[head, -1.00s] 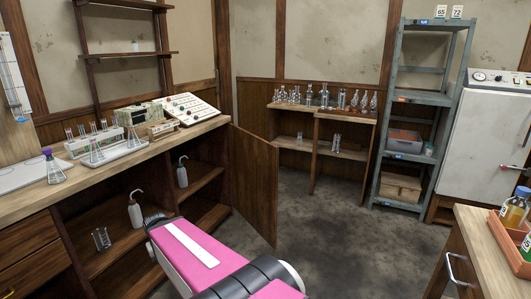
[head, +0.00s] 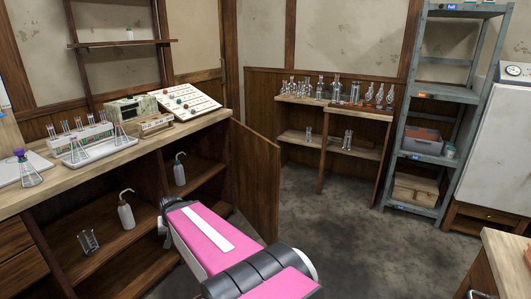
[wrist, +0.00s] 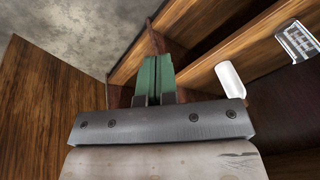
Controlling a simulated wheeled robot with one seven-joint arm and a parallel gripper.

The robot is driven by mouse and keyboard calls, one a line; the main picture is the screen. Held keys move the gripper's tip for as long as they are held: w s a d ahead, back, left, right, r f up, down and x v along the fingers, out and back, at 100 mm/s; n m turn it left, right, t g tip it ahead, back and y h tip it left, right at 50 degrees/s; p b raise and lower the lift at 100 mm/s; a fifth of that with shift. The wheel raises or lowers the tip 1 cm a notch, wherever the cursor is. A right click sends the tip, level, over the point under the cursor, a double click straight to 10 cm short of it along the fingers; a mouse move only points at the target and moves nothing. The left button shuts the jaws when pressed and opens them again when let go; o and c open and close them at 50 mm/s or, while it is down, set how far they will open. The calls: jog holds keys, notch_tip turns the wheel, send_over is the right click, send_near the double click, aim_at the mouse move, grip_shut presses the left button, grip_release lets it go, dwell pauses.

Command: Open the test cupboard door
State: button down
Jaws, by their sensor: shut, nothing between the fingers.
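The cupboard door (head: 256,182) is a dark wooden panel that stands swung open at the right end of the bench. It also shows as the wooden panel at the left of the wrist view (wrist: 45,95). The cupboard's inside is exposed, with a shelf (head: 115,240) in sight. My gripper (wrist: 156,62) has green fingers, pressed together and empty. In the wrist view it points between the door panel and the cupboard shelves, with no clear contact on either. In the head view my pink arm hides most of the gripper. No door handle is visible.
Glassware and instruments sit on the bench top (head: 150,140). The grey floor (head: 340,220) right of the door is clear. A metal rack (head: 440,95) stands beyond.

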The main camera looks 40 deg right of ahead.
aim_at(267, 152)
jog(key=w+d+r+m+t+h, duration=0.1)
jog(key=w+d+r+m+t, duration=0.25)
jog(key=w+m, duration=0.2)
jog(key=w+d+r+m+t, duration=0.3)
jog(key=w+m+t, duration=0.1)
jog(key=w, duration=0.3)
jog(key=w+d+r+m+t+h, duration=0.1)
jog(key=w+d+r+m+t, duration=0.3)
jog(key=w, duration=0.3)
jog(key=w+d+r+m+h, duration=0.2)
jog(key=d+r+m+h, duration=0.5)
jog(key=d+m, duration=0.5)
jog(key=s+d+m+g+h, duration=0.3)
jog(key=s+d+m+g, duration=0.1)
jog(key=d+m, duration=0.5)
jog(key=s+d+m+g+h, duration=0.4)
jog(key=d+m+g, duration=0.3)
jog(key=d, duration=0.4)
jog(key=s+d+m+g+h, duration=0.3)
jog(key=s+d+m+g, duration=0.1)
jog(key=d+m, duration=0.6)
jog(key=shift+d+f+m+g, duration=0.1)
jog(key=shift+d+m+g, duration=0.25)
jog(key=shift+g, duration=0.5)
